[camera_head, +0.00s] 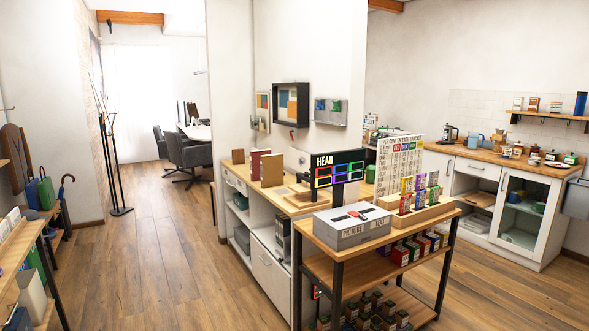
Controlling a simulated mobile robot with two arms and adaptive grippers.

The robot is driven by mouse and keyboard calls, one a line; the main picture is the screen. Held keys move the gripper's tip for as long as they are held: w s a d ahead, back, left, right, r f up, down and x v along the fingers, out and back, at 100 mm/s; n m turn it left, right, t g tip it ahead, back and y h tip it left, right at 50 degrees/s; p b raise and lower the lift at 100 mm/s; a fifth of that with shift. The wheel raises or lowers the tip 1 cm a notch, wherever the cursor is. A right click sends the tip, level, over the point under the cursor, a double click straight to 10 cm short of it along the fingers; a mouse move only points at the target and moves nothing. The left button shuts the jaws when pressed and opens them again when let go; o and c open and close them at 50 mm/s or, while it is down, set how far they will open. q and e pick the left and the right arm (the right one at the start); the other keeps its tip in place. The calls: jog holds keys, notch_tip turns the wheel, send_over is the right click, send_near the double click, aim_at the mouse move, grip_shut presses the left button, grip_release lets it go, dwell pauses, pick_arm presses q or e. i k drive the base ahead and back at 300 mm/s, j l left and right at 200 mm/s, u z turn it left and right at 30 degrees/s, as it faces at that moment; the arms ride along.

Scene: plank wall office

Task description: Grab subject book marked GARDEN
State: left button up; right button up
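Three upright book-like items stand on the wooden top of the white cabinet (266,262) in the middle. They are a small brown one (238,156), a dark red one with a pale edge (256,160) and a larger brown one (272,170). I cannot read GARDEN on any of them. Pale upright items (10,219) that may be books stand on the shelf at the left edge, with no legible marks. Neither of my grippers is in view.
A black-framed shelf table (338,284) at front centre bears a grey PICTURE TEXT box (351,226), a HEAD sign (337,168) and coloured cards. A wooden shelf unit (22,241) lines the left edge. Open wooden floor (150,250) lies between them. A kitchen counter (497,157) is at right.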

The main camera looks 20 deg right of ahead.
aim_at(271, 166)
jog(key=i+j+z, duration=0.85)
jog(key=i+j, duration=0.2)
jog(key=j, duration=0.15)
jog(key=i+j, duration=0.2)
jog(key=j, duration=0.15)
jog(key=i+j+z, duration=0.1)
jog(key=j, duration=0.25)
jog(key=i+j, duration=0.25)
jog(key=j, duration=0.15)
jog(key=i+j, duration=0.2)
jog(key=j, duration=0.15)
jog(key=i+j+z, duration=0.1)
jog(key=j, duration=0.25)
jog(key=i+j, duration=0.25)
jog(key=j, duration=0.15)
jog(key=i+j+z, duration=0.25)
jog(key=i+j, duration=0.35)
jog(key=i+j+z, duration=0.2)
jog(key=i+j, duration=0.4)
jog(key=j, duration=0.15)
